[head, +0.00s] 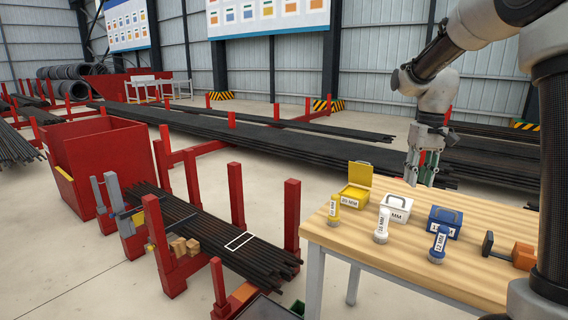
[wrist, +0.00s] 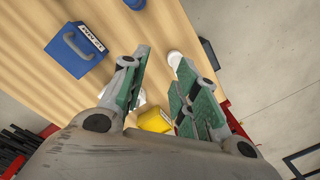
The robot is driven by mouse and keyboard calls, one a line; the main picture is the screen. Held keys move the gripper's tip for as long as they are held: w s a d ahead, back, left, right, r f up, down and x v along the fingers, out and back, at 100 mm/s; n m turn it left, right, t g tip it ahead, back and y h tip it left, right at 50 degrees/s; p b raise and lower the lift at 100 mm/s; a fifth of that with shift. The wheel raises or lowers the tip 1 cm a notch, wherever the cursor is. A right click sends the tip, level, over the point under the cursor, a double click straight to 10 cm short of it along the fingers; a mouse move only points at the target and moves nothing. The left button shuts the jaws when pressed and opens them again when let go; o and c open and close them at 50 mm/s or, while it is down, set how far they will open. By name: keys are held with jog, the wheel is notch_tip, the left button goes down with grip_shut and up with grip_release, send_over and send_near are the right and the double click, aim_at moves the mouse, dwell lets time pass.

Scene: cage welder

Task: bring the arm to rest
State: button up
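My arm (head: 440,80) reaches in from the upper right in the head view, bent at the elbow with the wrist pointing down. My gripper (head: 422,178) hangs above the back of the wooden table (head: 400,250). In the wrist view my gripper (wrist: 160,75) shows its green-padded fingers spread apart with a gap between them. Nothing is held between the fingers. Below it lie the table top, a blue box, a yellow box and a white round object.
A red rack (head: 292,215) with dark bars (head: 210,225) stands left. Concrete floor lies between.

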jog(key=s+r+t, duration=0.2)
jog(key=s, duration=1.1)
jog(key=s+r+t, duration=0.1)
jog(key=s+t, duration=0.1)
jog(key=s, duration=1.2)
jog(key=shift+s+r+m+t+h, duration=0.3)
jog(key=shift+r+t, duration=0.1)
